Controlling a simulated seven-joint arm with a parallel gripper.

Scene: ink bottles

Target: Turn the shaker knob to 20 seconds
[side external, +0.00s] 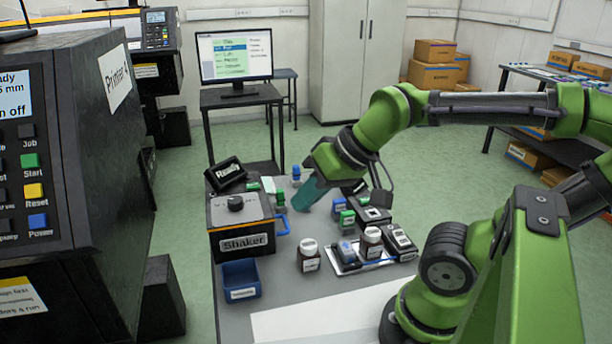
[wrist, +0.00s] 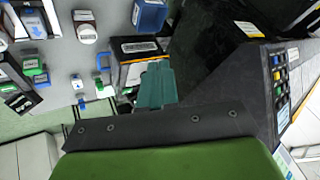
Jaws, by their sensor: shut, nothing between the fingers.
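The shaker (side external: 241,226) is a black box with an orange edge and a "Shaker" label, at the left of the table. Its dark round knob (side external: 236,202) stands on top; I cannot read its setting. A small tilted display reading "Ready" (side external: 227,172) sits behind it. My gripper (side external: 303,200), with teal fingers, points down to the right of the shaker, apart from the knob. It is shut and empty. In the wrist view, my gripper (wrist: 156,72) overlaps part of the shaker (wrist: 133,73); the knob cannot be made out there.
A blue bin (side external: 241,279) stands in front of the shaker. A large black printer (side external: 100,170) is at the left.

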